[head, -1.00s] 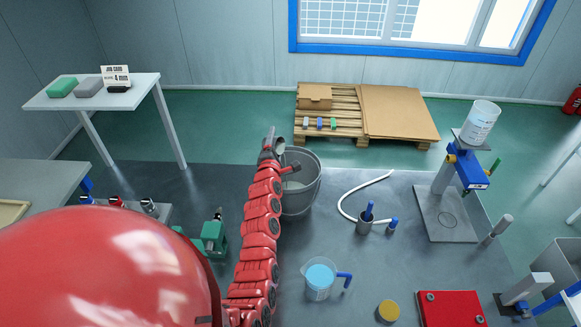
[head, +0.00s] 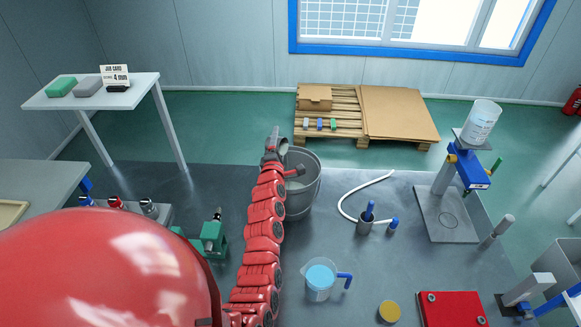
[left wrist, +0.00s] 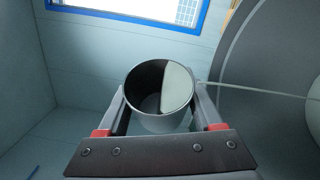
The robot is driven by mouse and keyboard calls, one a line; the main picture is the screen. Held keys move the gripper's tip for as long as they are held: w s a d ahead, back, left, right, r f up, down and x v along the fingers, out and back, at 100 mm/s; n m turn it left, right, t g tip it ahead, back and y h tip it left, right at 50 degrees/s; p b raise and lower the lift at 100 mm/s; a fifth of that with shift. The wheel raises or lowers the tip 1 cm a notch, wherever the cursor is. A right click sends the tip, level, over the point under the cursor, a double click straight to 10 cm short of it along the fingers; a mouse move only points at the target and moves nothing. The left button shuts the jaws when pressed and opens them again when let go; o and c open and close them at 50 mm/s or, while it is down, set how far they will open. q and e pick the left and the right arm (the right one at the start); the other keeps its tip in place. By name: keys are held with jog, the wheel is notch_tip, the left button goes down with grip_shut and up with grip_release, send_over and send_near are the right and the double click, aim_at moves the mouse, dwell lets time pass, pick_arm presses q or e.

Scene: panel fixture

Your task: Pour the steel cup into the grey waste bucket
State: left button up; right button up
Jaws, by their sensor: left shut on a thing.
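The steel cup (left wrist: 158,122) is between the two fingers of my left gripper (left wrist: 160,100) in the left wrist view, its round mouth facing the camera. A pale patch fills the right part of its inside; I cannot tell surely whether it is liquid. In the head view my left gripper (head: 274,153) is shut on the cup at the left rim of the grey waste bucket (head: 300,200). The cup is mostly hidden there. The bucket stands upright on the dark table, and its grey wall fills the right of the left wrist view (left wrist: 265,60). My right gripper does not show.
A jug of blue liquid (head: 320,281), a yellow disc (head: 389,311) and a grey pot with a blue-handled tool (head: 366,226) stand right of my arm. A white hose (head: 345,202) curves behind the pot. A green device (head: 213,237) is close on the arm's left.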

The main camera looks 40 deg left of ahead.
pick_arm(q)
jog(key=shift+d, duration=0.15)
jog(key=shift+d+r+m+t+b, duration=0.2)
jog(key=shift+m+t+b, duration=0.2)
jog(key=shift+m+b, duration=0.6)
jog(key=shift+a+r+n+p, duration=0.1)
jog(key=shift+r+n+p, duration=0.4)
jog(key=shift+p, duration=0.45)
jog(key=a+n+p, duration=0.1)
jog(key=a+n+g+p, duration=0.1)
jog(key=a+p, duration=0.1)
jog(key=shift+s+f+n, duration=0.15)
jog(key=shift+n, duration=0.15)
jog(key=shift+d+f+n+g+h, duration=0.15)
jog(key=shift+f+n+g+h, duration=0.2)
jog(key=shift+f+n, duration=0.35)
jog(key=shift+d+f, duration=0.15)
jog(key=shift+f, duration=0.25)
jog(key=a+f+n+g+h+p, duration=0.1)
jog(key=a+n+h+p, duration=0.4)
jog(key=n, duration=0.4)
jog(key=shift+a+f+g+p, duration=0.3)
jog(key=shift+a+g+p, duration=0.1)
jog(key=shift+p, duration=0.5)
